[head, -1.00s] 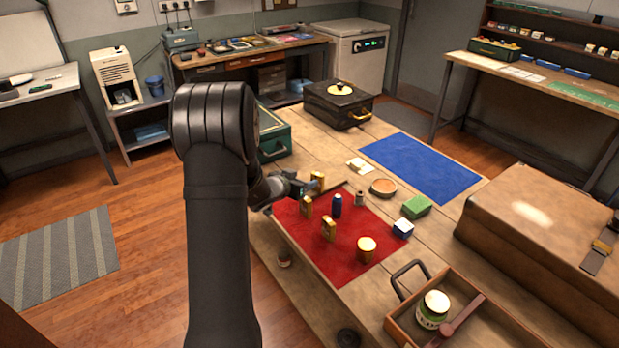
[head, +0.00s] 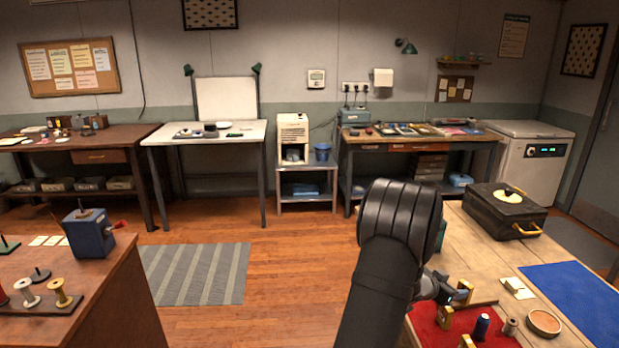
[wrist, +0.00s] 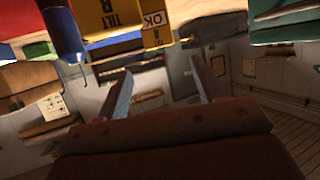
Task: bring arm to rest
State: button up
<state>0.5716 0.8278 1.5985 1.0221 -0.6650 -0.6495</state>
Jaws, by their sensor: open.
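My gripper (head: 452,294) shows in the head view at the end of my dark arm, low over the back left corner of the red mat (head: 427,328). In the wrist view my gripper (wrist: 162,88) has its two fingers spread, with nothing between them. A yellow block with dark lettering (wrist: 110,18) fills the top of the wrist view, beyond the fingers. Whether the gripper touches any block cannot be told.
A brown bench (head: 115,278) stands left. Bare floor (head: 290,262) lies between it and my arm.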

aim_at(465, 285)
jog(key=x, duration=0.8)
jog(key=shift+f, duration=0.1)
notch_tip(465, 285, up, 2)
jog(key=shift+a+r, duration=0.15)
jog(key=shift+r, duration=0.5)
jog(key=shift+f, duration=0.1)
